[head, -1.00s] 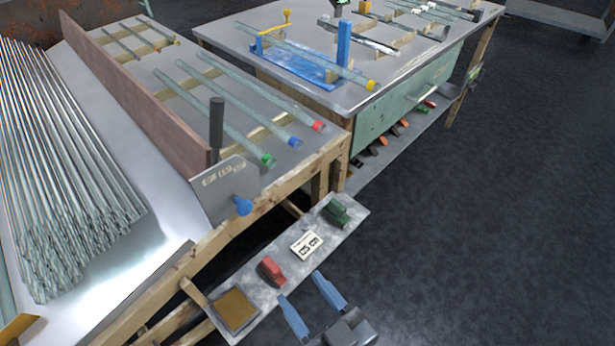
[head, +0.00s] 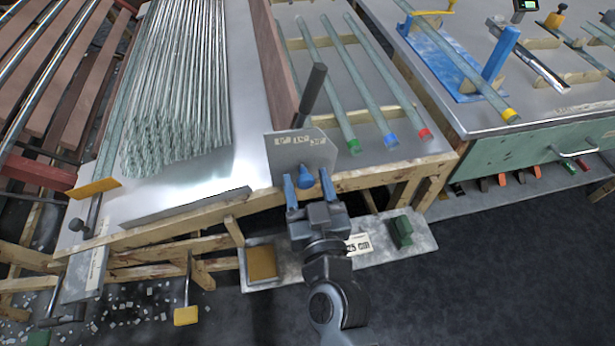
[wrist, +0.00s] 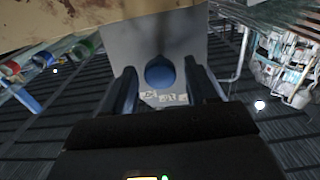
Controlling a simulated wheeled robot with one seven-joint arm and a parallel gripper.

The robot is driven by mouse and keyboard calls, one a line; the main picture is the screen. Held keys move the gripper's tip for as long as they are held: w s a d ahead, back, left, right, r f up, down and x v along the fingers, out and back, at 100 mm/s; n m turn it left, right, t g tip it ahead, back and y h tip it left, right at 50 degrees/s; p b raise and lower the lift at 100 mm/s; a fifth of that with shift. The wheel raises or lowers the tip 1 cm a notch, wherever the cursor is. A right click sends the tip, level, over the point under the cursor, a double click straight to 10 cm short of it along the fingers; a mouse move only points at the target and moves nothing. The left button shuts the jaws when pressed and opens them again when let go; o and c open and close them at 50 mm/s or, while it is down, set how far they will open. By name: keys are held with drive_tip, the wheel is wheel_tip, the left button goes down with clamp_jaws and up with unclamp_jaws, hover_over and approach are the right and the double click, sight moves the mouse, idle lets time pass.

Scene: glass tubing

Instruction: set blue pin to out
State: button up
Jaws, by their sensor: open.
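The blue pin (head: 306,178) sticks out from the lower part of a grey metal plate (head: 290,152) at the front edge of the bench. In the wrist view the pin's round blue knob (wrist: 160,72) shows between my two fingers. My gripper (head: 309,182) is open, with one blue finger on each side of the knob. A gap shows between the knob and each finger in the wrist view, so I see no grip on it. Letters on the plate are too small to read. A dark upright handle (head: 313,88) stands behind the plate.
A large bundle of glass tubes (head: 175,90) lies to the left. Tubes with green, blue and red ends (head: 388,140) lie to the right. A low shelf (head: 290,272) with a green block (head: 401,231) runs below the bench. Dark floor is clear at the lower right.

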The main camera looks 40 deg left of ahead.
drive_tip(key=shift+w+a, duration=0.35)
drive_tip(key=shift+a, duration=0.1)
clamp_jaws()
idle(0.3)
